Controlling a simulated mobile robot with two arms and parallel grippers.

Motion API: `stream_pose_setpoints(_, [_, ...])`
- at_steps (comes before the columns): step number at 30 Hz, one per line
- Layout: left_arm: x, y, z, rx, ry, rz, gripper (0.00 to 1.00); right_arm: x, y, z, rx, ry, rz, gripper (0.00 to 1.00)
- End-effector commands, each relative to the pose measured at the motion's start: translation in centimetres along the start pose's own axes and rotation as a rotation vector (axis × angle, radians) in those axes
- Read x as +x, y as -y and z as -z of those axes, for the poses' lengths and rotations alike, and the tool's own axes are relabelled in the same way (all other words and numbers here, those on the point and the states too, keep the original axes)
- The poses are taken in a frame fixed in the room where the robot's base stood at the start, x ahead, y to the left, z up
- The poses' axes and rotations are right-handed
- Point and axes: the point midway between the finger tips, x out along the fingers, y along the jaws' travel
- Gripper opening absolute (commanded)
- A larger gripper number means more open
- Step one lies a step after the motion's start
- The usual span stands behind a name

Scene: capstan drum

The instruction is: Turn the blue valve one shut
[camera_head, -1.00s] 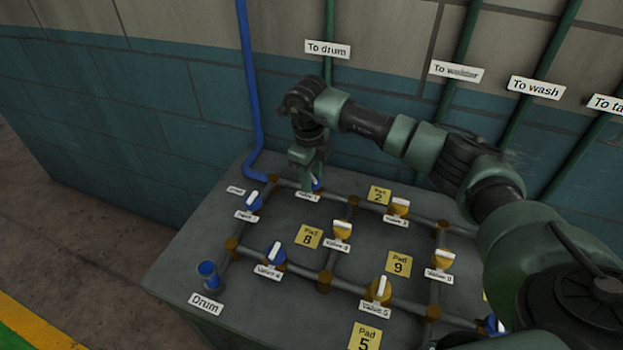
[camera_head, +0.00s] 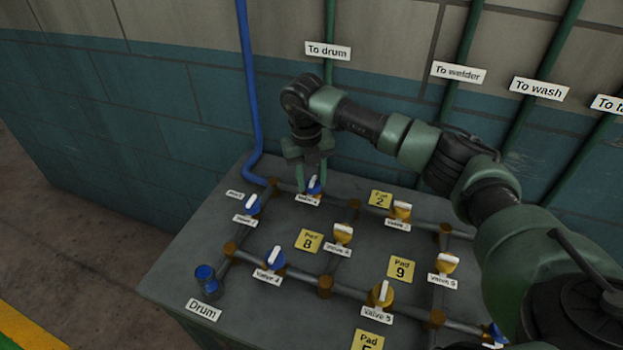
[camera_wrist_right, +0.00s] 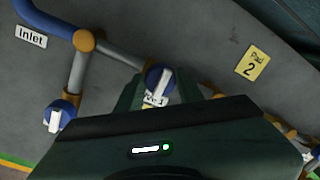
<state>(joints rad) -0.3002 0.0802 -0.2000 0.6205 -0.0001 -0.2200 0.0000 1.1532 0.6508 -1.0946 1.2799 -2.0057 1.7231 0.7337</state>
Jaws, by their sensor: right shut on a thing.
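Valve one (camera_head: 314,186) is blue with a white handle and sits on the back pipe of the bench, behind its "Valve 1" label. My right gripper (camera_head: 311,184) reaches down over it from above, its fingers on either side and shut on it. In the right wrist view the blue valve (camera_wrist_right: 158,80) shows between the two green fingers (camera_wrist_right: 158,92), with its white handle upright and slightly tilted. Its label is partly covered by my gripper body. My left gripper is not in view.
Another blue valve (camera_head: 252,205) stands to the left, near the inlet pipe. A blue valve 4 (camera_head: 272,259) and several yellow valves, such as valve 3 (camera_head: 342,233), stand nearer. A blue drum outlet (camera_head: 206,277) is at the front left. The wall is close behind.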

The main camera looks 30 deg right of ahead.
Motion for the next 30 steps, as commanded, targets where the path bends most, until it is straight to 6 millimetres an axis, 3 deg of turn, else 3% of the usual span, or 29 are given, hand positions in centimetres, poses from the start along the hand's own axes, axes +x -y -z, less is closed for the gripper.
stream_pose_setpoints(20, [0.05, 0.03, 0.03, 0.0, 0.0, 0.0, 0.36, -0.14, 0.08, -0.13, 0.062, -0.001, 0.0, 0.0])
stream_pose_setpoints(21, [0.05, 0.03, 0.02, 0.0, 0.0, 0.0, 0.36, -0.14, 0.08, -0.13, 0.062, -0.001, 0.0, 0.45])
stream_pose_setpoints(22, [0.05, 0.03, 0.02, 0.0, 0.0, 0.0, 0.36, -0.14, 0.08, -0.13, 0.062, -0.001, 0.0, 0.54])
stream_pose_setpoints(23, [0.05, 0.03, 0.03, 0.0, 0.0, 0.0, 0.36, -0.13, 0.08, -0.12, 0.062, -0.001, 0.0, 0.59])
stream_pose_setpoints(30, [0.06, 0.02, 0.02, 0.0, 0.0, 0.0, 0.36, -0.05, 0.04, -0.06, 0.06, -0.003, 0.0, 0.59])
